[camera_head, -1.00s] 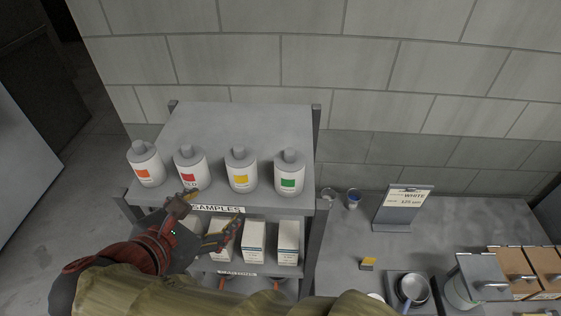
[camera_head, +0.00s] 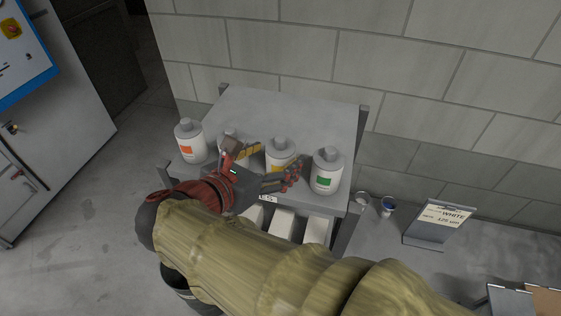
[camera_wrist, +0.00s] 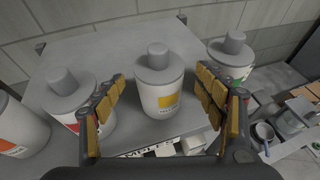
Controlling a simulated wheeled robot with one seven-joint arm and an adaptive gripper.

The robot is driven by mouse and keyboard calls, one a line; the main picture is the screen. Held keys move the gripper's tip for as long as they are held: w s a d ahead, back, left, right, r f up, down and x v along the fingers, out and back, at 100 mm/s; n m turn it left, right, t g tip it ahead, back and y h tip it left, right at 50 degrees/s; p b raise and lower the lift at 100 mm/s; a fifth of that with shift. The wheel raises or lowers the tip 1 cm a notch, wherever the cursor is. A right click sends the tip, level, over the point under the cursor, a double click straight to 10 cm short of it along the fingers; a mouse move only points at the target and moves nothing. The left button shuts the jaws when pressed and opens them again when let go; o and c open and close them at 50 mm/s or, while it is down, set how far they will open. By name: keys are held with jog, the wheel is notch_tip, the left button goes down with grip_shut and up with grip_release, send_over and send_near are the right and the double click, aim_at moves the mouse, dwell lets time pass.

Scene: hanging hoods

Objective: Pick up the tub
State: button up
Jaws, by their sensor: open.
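Several white tubs with grey caps stand in a row on the top shelf. The yellow-labelled tub (camera_head: 281,150) is upright, and in the wrist view (camera_wrist: 160,88) it stands between my open fingers, a little beyond them. My gripper (camera_head: 274,164) is open and empty, just in front of it; its fingers also show in the wrist view (camera_wrist: 160,82). The red-labelled tub (camera_wrist: 72,98) is behind the left finger and partly hidden. The green-labelled tub (camera_head: 327,172) is to the right, partly behind the right finger in the wrist view. The orange-labelled tub (camera_head: 190,142) is at far left.
The grey shelf (camera_head: 290,105) is bare behind the row, with a block wall (camera_head: 290,50) at its back. White boxes (camera_head: 284,224) stand on the shelf below. To the right, a bench holds a small cup (camera_head: 388,206) and a sign (camera_head: 440,224). A cabinet (camera_head: 55,130) stands left.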

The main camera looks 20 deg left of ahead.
jog(key=shift+x, duration=1.6)
jog(key=shift+c, duration=1.3)
jog(key=c, duration=0.7)
jog(key=shift+c, duration=0.2)
